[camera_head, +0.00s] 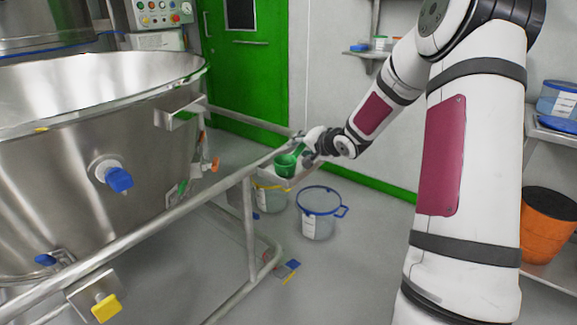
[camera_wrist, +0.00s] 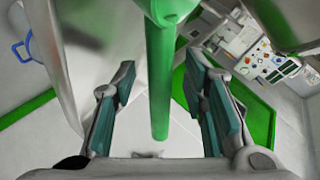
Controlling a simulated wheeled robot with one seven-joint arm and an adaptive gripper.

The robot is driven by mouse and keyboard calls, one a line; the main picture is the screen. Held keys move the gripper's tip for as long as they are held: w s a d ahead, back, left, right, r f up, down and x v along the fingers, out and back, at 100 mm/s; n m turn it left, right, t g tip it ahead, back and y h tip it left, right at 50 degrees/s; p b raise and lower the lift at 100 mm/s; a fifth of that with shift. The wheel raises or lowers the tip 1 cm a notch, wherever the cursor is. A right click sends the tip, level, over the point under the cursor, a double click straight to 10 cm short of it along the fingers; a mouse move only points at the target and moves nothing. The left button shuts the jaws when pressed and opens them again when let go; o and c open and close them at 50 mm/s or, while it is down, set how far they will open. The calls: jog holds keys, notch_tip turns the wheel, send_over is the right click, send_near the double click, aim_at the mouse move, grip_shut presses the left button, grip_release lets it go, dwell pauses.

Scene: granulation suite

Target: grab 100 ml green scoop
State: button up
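The green scoop (camera_head: 287,165) sits at a small metal holder on the rail beside the large steel vessel, with its handle slanting up to the right. My gripper (camera_head: 307,146) is at that handle. In the wrist view the green handle (camera_wrist: 160,90) runs lengthwise between the two teal-padded fingers of my gripper (camera_wrist: 160,78). A gap shows on each side of the handle, so the fingers are open around it and not clamped. Part of the scoop's cup shows at the top edge. No volume marking is legible.
The steel vessel (camera_head: 95,130) fills the left, with the metal rail (camera_head: 150,225) in front of it. A blue-rimmed bucket (camera_head: 318,215) stands on the floor below my gripper, beside a yellow-rimmed bucket (camera_head: 270,198). A green door (camera_head: 240,75) is behind.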

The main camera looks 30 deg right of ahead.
grip_shut()
